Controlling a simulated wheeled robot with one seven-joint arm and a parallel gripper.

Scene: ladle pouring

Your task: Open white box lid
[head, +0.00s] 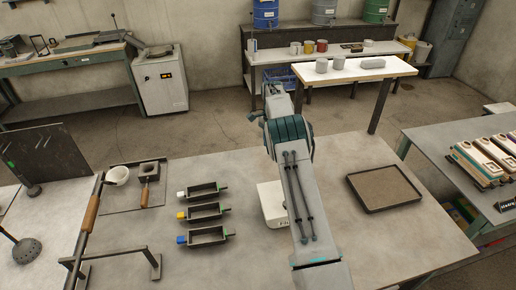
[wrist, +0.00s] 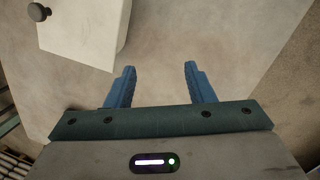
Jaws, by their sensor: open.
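A white box (head: 270,205) sits on the grey table, partly hidden behind my arm in the head view. In the wrist view the white box (wrist: 88,35) is at the upper left, its pale top carrying a dark round knob (wrist: 39,12) near the picture's left edge. My gripper (wrist: 160,72) shows in the wrist view with two blue fingers spread apart and nothing between them. The box lies to the left of and beyond the fingers in that view, apart from them. In the head view my fingers are hidden. The lid looks closed.
On the table (head: 335,240), several small dark trays (head: 206,210) with coloured ends stand left of the box. A brown shallow tray (head: 384,187) lies to the right. A ladle with a wooden handle (head: 91,213) rests on a stand at left. Table between box and brown tray is clear.

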